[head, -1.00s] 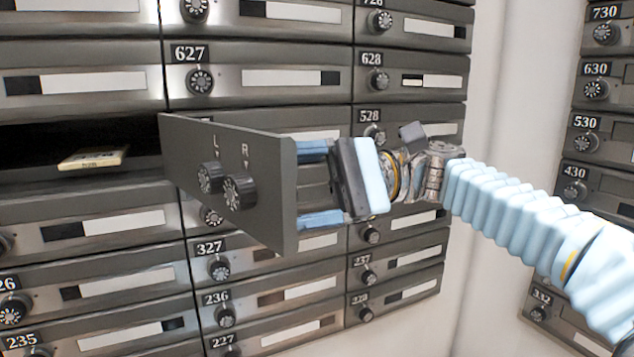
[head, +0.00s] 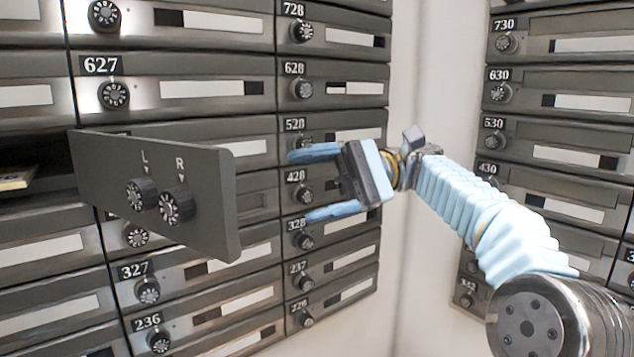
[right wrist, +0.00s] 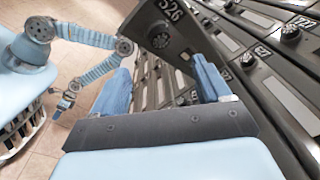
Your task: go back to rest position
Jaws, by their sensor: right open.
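My right gripper (head: 318,182) is in the middle of the head view, with its two blue fingers spread apart and nothing between them. It is just right of the open grey mailbox door (head: 150,195), which carries two dials marked L and R. A gap shows between the fingertips and the door's edge. In the right wrist view the fingers (right wrist: 160,85) are also apart, and the door's face marked 526 (right wrist: 168,35) stands beyond them. My left gripper (right wrist: 68,98) shows small at the left of the right wrist view; its jaws are too small to judge.
A wall of closed mailboxes (head: 215,88) stands behind the door. A small package (head: 15,178) lies in the open box at the left edge. Another mailbox bank (head: 570,102) is at the right, past a white wall corner (head: 430,70). Tiled floor (right wrist: 85,12) shows clear.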

